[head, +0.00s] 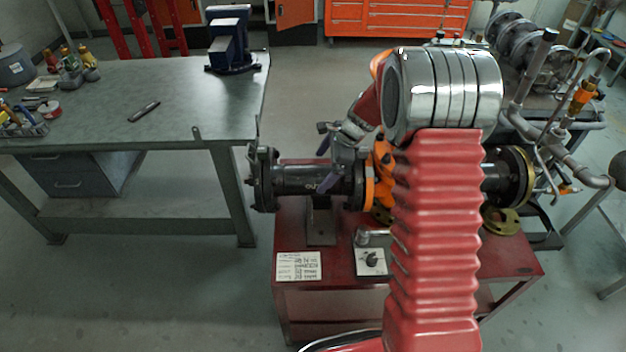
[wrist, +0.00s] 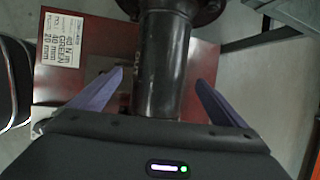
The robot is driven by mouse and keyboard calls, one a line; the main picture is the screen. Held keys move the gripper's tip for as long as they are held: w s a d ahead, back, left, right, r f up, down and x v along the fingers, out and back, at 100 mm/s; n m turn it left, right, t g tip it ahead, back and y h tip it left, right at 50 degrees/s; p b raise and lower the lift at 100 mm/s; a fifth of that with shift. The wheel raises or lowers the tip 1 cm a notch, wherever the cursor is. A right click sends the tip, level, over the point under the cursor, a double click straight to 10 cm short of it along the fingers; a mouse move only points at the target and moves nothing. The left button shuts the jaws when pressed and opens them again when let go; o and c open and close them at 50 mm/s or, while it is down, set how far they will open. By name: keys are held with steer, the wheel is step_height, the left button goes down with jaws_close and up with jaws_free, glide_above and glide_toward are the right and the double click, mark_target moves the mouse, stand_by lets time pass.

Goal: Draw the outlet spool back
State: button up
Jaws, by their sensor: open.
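A dark pipe spool (head: 290,180) with a flange at its left end lies level on the left of the orange gate valve (head: 382,165). I take it for the outlet spool, but no label shows this. In the wrist view the dark pipe (wrist: 160,60) runs between my fingers, with a flange (wrist: 178,8) at the top edge. My gripper (head: 322,165) is open, its purple fingers on either side of the pipe. They look apart from it; it also shows in the wrist view (wrist: 161,77). My arm hides much of the valve.
The spool sits over a red cart (head: 340,293) bearing a printed card (head: 299,266) and a small dial box (head: 371,262). A steel workbench (head: 190,95) with a vise (head: 230,45) stands left. Another dark spool (head: 497,180) and brass flange (head: 502,220) are right.

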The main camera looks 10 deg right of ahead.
mark_target(311, 179)
steer(key=shift+f, duration=0.1)
steer(key=shift+x, duration=3.65)
steer(key=c, duration=1.5)
steer(key=shift+o, duration=0.2)
steer(key=shift+w+a, duration=0.15)
steer(key=shift+a, duration=0.35)
steer(key=o, duration=1.5)
steer(key=shift+c, duration=0.2)
